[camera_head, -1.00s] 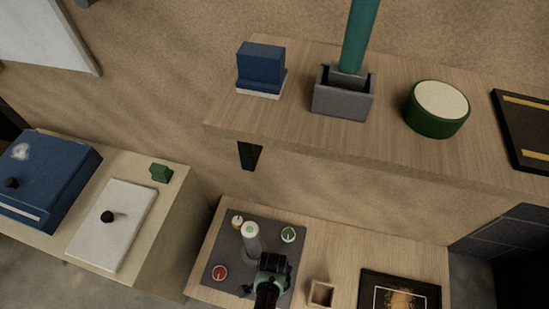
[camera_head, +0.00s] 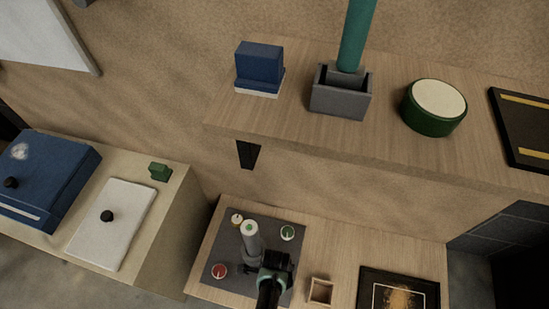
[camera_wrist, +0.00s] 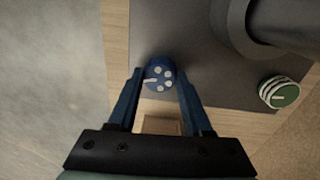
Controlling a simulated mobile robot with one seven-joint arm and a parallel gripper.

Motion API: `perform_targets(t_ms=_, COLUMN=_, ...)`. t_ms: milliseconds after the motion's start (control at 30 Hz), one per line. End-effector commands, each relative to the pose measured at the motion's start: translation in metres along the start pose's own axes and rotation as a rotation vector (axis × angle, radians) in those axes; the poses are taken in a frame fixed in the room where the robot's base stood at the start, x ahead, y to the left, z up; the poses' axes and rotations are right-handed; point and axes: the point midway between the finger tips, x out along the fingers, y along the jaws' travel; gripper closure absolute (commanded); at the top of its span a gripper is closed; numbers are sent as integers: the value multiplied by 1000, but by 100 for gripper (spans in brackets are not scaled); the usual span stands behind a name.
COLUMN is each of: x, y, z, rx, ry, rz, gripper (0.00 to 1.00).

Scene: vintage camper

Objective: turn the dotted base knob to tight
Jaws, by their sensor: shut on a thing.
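The dotted base knob (camera_wrist: 160,73) is blue with several white dots and a white pointer line, which points left in the wrist view. My gripper (camera_wrist: 161,76) is shut on it, with one blue finger on each side. In the head view my gripper (camera_head: 272,258) is over the lower right part of the dark base plate (camera_head: 232,250) and hides the dotted knob. A grey post (camera_head: 251,243) with a white top and green spot stands on the plate beside my gripper. No tight mark can be made out.
A green knob (camera_head: 287,232), a red knob (camera_head: 219,271) and a pale yellow knob (camera_head: 237,219) sit around the post. A small wooden box (camera_head: 320,291) and a dark framed panel (camera_head: 399,290) lie to the right. A wooden shelf (camera_head: 400,160) overhangs behind.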

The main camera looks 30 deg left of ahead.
Motion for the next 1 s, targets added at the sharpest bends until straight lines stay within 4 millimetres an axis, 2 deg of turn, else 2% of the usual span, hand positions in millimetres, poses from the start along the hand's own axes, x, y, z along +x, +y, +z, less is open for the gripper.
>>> perform_targets(t_ms=367, x=0, y=0, z=0, rx=5, ry=0, rz=0, gripper=100)
perform_targets(t_ms=400, x=0, y=0, z=0, rx=5, ry=0, rz=0, gripper=48)
perform_targets(t_ms=567, x=0, y=0, z=0, rx=4, ry=0, rz=0, gripper=20)
perform_targets(t_ms=867, x=-2, y=0, z=0, rx=4, ry=0, rz=0, gripper=20)
perform_targets(t_ms=1000, x=-16, y=0, z=0, rx=4, ry=0, rz=-1, gripper=20)
